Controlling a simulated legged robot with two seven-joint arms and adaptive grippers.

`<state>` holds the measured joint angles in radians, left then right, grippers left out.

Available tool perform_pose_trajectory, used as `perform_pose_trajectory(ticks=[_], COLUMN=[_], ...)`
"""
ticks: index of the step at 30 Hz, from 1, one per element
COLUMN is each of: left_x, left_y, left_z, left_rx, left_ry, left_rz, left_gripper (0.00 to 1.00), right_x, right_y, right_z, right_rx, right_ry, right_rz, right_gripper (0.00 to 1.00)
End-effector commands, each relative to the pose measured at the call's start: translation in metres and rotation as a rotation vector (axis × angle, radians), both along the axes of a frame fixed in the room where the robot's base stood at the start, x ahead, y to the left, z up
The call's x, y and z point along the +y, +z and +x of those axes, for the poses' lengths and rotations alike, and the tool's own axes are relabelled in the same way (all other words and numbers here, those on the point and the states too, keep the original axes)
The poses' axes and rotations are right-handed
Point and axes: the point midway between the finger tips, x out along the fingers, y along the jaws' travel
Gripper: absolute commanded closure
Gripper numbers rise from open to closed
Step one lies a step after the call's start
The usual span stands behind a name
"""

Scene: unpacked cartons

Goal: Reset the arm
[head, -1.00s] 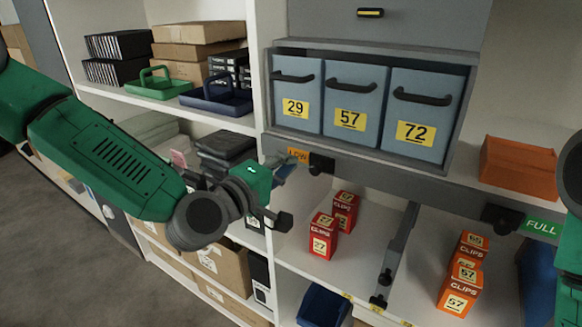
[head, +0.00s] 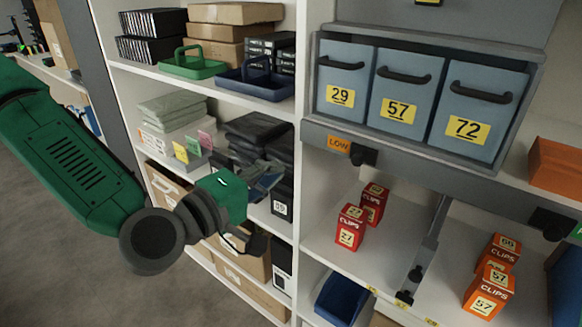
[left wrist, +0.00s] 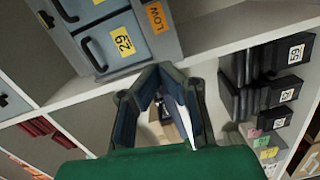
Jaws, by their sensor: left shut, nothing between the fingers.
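My left arm, green with dark grey joints, reaches in from the left in the head view. Its gripper (head: 264,182) is in front of the shelf unit, beside a stack of dark folded items (head: 258,135). The gripper is shut and empty. In the left wrist view its dark fingers (left wrist: 165,78) point toward the shelf, below the blue drawer labelled 29 (left wrist: 122,40). My right gripper is not in view.
Blue drawers 29 (head: 343,88), 57 (head: 402,90) and 72 (head: 473,110) sit upper right. Red clips boxes (head: 351,228) and orange clips boxes (head: 490,290) stand below. A blue bin (head: 340,298) is lower down. Grey floor (head: 70,260) is open at left.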

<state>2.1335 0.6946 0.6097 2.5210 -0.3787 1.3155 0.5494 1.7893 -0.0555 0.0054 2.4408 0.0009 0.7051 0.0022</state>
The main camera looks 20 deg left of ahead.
Motion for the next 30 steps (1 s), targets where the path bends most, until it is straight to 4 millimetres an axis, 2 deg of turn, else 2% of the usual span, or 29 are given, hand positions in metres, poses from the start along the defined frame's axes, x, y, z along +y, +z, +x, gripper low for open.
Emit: perform_pose_trajectory(ticks=[4,7,8,11,12,14,15,18,21,25,27,30], left_x=[-0.012,-0.022,-0.025,-0.031,-0.030,-0.025,-0.020,-0.001,0.027,0.066,0.084,0.102], left_y=[-0.001,-0.021,-0.033,-0.090,-0.118,-0.161,-0.189,-0.254,-0.308,-0.356,-0.370,-0.380], left_z=[-0.001,-0.006,-0.009,-0.026,-0.036,-0.055,-0.070,-0.111,-0.157,-0.208,-0.229,-0.248], left_rx=[0.004,0.041,0.063,0.163,0.215,0.294,0.346,0.475,0.600,0.737,0.793,0.851], left_ry=[-0.007,-0.030,-0.044,-0.107,-0.141,-0.200,-0.241,-0.356,-0.482,-0.639,-0.706,-0.772], left_rz=[0.016,0.073,0.102,0.243,0.312,0.424,0.497,0.686,0.874,1.096,1.189,1.281], left_gripper=[1.00,1.00,1.00,1.00,1.00,1.00,1.00,1.00,1.00,1.00,1.00,1.00], right_x=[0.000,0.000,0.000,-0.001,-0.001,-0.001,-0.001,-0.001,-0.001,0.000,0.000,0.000], right_y=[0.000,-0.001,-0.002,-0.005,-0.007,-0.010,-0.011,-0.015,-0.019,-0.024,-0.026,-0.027], right_z=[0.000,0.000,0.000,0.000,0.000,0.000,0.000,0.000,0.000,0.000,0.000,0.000], right_rx=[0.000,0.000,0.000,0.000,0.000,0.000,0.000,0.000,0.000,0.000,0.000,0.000], right_ry=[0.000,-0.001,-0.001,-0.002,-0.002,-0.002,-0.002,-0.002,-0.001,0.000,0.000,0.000], right_rz=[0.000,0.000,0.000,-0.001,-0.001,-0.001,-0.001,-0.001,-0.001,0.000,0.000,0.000], right_gripper=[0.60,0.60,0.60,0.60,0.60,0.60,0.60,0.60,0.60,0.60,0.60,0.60])
